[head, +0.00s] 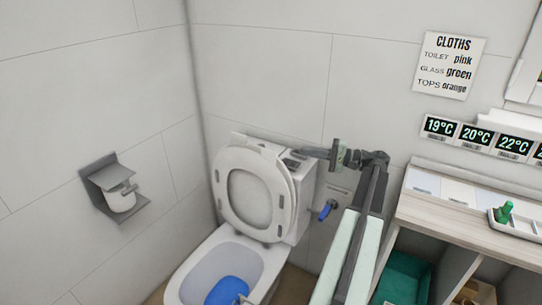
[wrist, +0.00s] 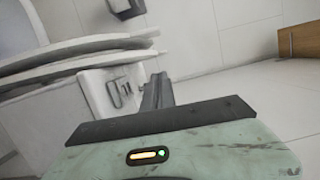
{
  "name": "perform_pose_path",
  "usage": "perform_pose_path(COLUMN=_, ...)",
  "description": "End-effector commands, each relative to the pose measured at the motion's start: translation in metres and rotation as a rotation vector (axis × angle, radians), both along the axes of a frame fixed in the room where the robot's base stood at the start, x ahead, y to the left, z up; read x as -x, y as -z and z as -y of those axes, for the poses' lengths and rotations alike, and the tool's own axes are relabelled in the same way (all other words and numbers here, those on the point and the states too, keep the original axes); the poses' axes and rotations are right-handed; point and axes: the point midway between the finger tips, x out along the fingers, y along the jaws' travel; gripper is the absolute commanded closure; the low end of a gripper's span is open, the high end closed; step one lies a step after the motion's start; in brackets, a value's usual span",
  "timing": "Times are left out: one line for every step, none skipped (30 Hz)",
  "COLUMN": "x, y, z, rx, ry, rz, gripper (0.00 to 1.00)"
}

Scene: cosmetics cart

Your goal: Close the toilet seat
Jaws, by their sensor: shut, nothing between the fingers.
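The toilet seat (head: 246,159) is raised, an off-white ring leaning back against the lid and cistern (head: 306,190) in the head view. Below it the bowl (head: 197,262) is open. My gripper (head: 303,153) is shut and empty above the cistern top, at the right of the seat's upper edge. In the wrist view, my gripper (wrist: 155,92) is seen over the cistern top with its flush button plate (wrist: 120,92). The pale curved edges of the raised seat and lid (wrist: 55,68) are at the left there. Whether the fingers touch the seat cannot be told.
A blue object (head: 228,290) is in the bowl. A paper holder (head: 112,187) is on the left wall. A blue-handled valve (head: 328,209) is beside the cistern. A wooden shelf unit (head: 460,228) with a tray (head: 527,226) stands at the right. Walls close off the back and left.

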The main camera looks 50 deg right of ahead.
Motion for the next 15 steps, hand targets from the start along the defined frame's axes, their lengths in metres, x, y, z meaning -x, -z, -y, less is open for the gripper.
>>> perform_pose_path(x=-0.002, y=-0.001, z=-0.001, rx=0.000, ry=-0.001, rz=0.000, gripper=1.00)
perform_pose_path(x=-0.004, y=-0.001, z=-0.003, rx=0.000, ry=-0.002, rz=0.000, gripper=1.00)
perform_pose_path(x=-0.008, y=-0.001, z=-0.005, rx=0.000, ry=-0.004, rz=0.000, gripper=1.00)
perform_pose_path(x=-0.011, y=-0.001, z=-0.007, rx=0.000, ry=-0.005, rz=0.000, gripper=1.00)
perform_pose_path(x=-0.016, y=-0.001, z=-0.010, rx=0.000, ry=-0.006, rz=0.000, gripper=1.00)
perform_pose_path(x=-0.022, y=-0.002, z=-0.013, rx=0.000, ry=-0.006, rz=0.000, gripper=1.00)
perform_pose_path(x=-0.027, y=-0.002, z=-0.016, rx=0.000, ry=-0.007, rz=0.000, gripper=1.00)
perform_pose_path(x=-0.034, y=-0.002, z=-0.020, rx=0.000, ry=-0.008, rz=0.000, gripper=1.00)
perform_pose_path(x=-0.042, y=-0.002, z=-0.024, rx=0.000, ry=-0.008, rz=0.000, gripper=1.00)
perform_pose_path(x=-0.048, y=-0.002, z=-0.027, rx=0.000, ry=-0.008, rz=0.000, gripper=1.00)
perform_pose_path(x=-0.054, y=-0.002, z=-0.030, rx=0.000, ry=-0.009, rz=0.000, gripper=1.00)
perform_pose_path(x=-0.062, y=-0.002, z=-0.034, rx=0.000, ry=-0.008, rz=0.000, gripper=1.00)
perform_pose_path(x=-0.067, y=-0.002, z=-0.037, rx=0.000, ry=-0.008, rz=0.000, gripper=1.00)
perform_pose_path(x=-0.074, y=-0.002, z=-0.041, rx=0.000, ry=-0.009, rz=0.000, gripper=1.00)
perform_pose_path(x=-0.081, y=-0.002, z=-0.044, rx=0.000, ry=-0.008, rz=0.000, gripper=1.00)
